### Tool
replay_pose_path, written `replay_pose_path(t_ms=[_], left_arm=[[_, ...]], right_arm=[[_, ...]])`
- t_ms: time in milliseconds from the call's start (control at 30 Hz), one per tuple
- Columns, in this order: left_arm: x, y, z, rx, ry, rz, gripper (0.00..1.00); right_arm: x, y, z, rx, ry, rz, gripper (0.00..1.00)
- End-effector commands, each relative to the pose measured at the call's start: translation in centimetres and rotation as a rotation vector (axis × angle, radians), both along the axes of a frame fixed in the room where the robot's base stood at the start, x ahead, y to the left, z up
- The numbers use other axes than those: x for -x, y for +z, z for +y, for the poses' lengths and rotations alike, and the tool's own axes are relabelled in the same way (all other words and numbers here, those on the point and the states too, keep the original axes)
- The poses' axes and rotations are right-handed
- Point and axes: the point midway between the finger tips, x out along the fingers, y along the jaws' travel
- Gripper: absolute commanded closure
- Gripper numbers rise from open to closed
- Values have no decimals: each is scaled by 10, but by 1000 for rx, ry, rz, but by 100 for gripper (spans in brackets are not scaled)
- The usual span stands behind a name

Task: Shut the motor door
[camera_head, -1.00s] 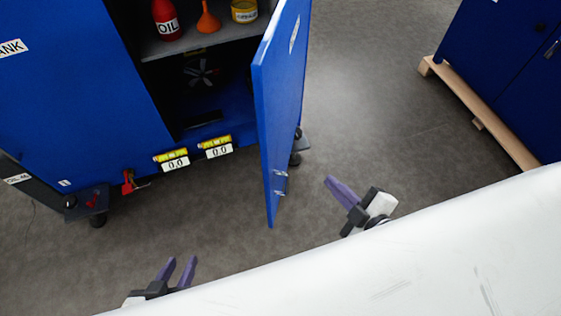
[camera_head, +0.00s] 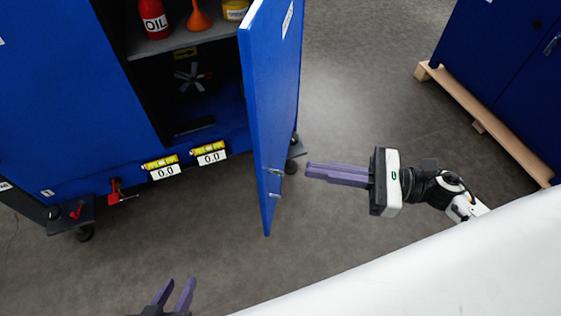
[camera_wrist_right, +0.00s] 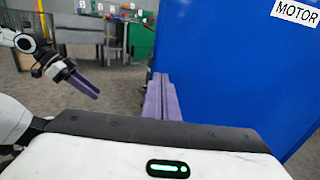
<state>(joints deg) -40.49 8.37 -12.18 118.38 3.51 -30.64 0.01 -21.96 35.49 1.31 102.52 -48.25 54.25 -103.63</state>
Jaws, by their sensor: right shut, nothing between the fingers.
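The motor door (camera_head: 278,105) is a blue panel standing open, jutting from the cabinet toward me. Its outer face, with the MOTOR label, fills the right of the right wrist view (camera_wrist_right: 230,65). My right gripper (camera_head: 309,171) is shut and empty. It points left at the door's outer face, near the door's lower free end, with a small gap showing in the head view. Its fingers also show in the right wrist view (camera_wrist_right: 160,80). My left gripper (camera_head: 179,284) is open and empty at the bottom edge, well short of the cabinet.
The blue cabinet (camera_head: 60,100) has an open bay with a shelf (camera_head: 180,42) holding an oil bottle, an orange funnel and a yellow tin. A fan (camera_head: 192,77) sits below. A second blue cabinet stands on a wooden pallet (camera_head: 485,122) at right. The floor between is clear.

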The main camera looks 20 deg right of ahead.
Motion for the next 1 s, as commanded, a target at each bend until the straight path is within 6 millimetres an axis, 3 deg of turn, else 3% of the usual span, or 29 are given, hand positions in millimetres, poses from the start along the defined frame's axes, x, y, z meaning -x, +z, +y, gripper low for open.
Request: replay_pose_path(t_ms=[200,400,1000], left_arm=[[1,1,1,-3,0,5,69],[3,-1,1,-7,0,13,69],[1,3,0,-3,2,6,69]], right_arm=[[-24,2,41,-3,0,-3,100],[-38,1,64,-3,-3,2,100],[-43,0,73,-3,-11,3,100]])
